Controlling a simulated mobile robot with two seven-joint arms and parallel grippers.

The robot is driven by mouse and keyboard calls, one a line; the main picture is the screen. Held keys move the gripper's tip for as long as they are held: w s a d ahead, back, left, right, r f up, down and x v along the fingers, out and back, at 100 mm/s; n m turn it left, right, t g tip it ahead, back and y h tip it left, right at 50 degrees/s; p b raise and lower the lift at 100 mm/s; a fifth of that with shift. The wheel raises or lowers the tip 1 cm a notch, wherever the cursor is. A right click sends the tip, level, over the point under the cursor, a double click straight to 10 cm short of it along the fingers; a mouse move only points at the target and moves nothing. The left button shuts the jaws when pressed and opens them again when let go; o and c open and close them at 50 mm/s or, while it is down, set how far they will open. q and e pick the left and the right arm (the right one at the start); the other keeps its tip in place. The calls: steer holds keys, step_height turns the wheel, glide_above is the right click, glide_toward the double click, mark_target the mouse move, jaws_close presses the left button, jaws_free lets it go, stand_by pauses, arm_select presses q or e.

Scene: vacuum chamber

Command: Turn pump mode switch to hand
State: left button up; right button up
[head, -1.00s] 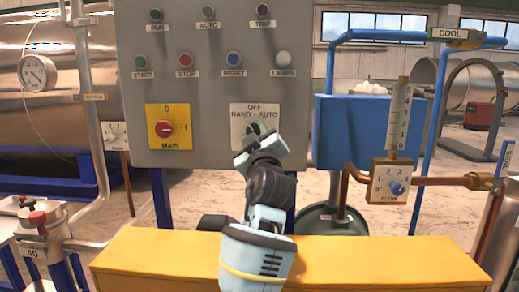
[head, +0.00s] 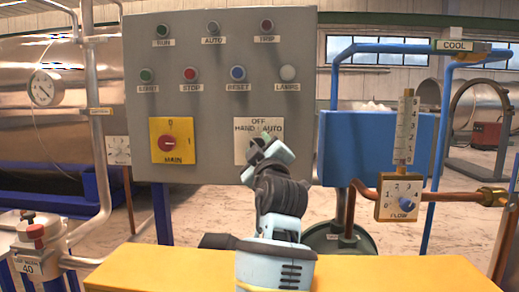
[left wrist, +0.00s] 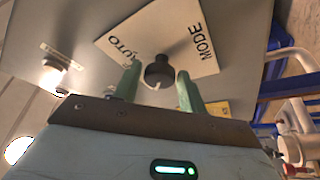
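The pump mode switch has a white plate (head: 241,150) marked OFF, HAND and AUTO, low on the right of the grey control panel. In the left wrist view, its black knob (left wrist: 158,72) stands out from the plate, and AUTO and MODE can be read. My left gripper (head: 264,142) is in front of the plate and hides the knob in the head view. Its green fingers (left wrist: 157,88) are open, one on each side of the knob, with gaps showing beside it. The knob's pointer direction is hard to tell. My right gripper is not in view.
The grey panel (head: 220,95) also carries several buttons and lamps and a red main switch (head: 173,142) on a yellow plate. A yellow surface (head: 400,272) lies in front. A blue tank (head: 360,145) and a flow gauge (head: 402,196) with copper pipes stand to the right.

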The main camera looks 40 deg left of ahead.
arm_select(q)
steer(key=shift+o, duration=1.2)
steer(key=b+v, duration=0.1)
steer(key=v, duration=0.7)
steer(key=shift+b, duration=0.3)
steer(key=shift+a, duration=0.1)
